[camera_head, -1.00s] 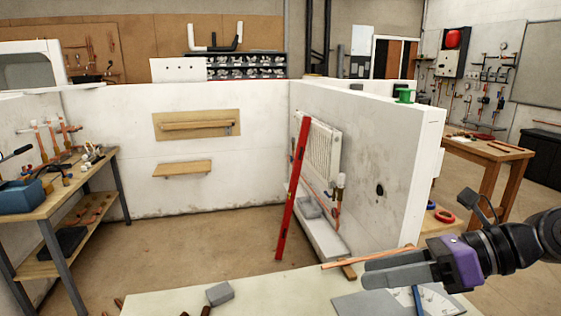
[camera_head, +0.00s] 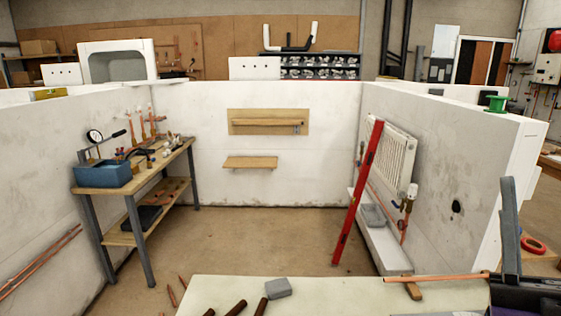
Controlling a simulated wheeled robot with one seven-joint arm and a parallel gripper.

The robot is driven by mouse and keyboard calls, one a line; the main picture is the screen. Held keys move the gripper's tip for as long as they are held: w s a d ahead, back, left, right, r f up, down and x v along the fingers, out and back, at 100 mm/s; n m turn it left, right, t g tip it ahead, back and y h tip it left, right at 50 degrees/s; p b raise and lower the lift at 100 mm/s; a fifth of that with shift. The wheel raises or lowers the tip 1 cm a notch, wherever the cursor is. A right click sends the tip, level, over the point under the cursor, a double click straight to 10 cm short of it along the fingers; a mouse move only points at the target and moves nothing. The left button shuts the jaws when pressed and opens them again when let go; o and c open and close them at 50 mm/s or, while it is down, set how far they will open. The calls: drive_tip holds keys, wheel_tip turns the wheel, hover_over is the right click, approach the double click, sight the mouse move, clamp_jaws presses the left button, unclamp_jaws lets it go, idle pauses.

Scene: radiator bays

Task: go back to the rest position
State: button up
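Part of my arm's end, apparently my gripper (camera_head: 511,235), shows at the lower right edge of the head view as a dark upright piece above a dark body. Most of it is cut off by the frame, so its opening is hidden. A copper pipe (camera_head: 440,278) lies across a small wood block (camera_head: 412,290) at the right of the pale bench top (camera_head: 345,297). The pipe's right end meets the dark body in the picture; I cannot tell whether they touch.
A red level (camera_head: 358,195) leans by the radiator (camera_head: 388,155) on the right wall. The middle floor is open.

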drive_tip(key=s+a+f+m+g+h, duration=0.1)
drive_tip(key=s+f+m+g+h, duration=0.35)
drive_tip(key=f, duration=0.75)
drive_tip(key=s+f+m+g+h, duration=0.1)
drive_tip(key=f+m+g+h, duration=0.4)
drive_tip(key=f+m, duration=0.55)
drive_tip(key=s+a+f+n+g+y, duration=0.2)
drive_tip(key=s+a+f+g+y, duration=0.1)
drive_tip(key=s+f, duration=0.5)
drive_tip(key=s+a+f+n+g+y, duration=0.3)
drive_tip(key=s+f+y, duration=0.1)
drive_tip(key=s+f, duration=0.4)
drive_tip(key=shift+s+a, duration=0.15)
drive_tip(key=shift+s, duration=0.9)
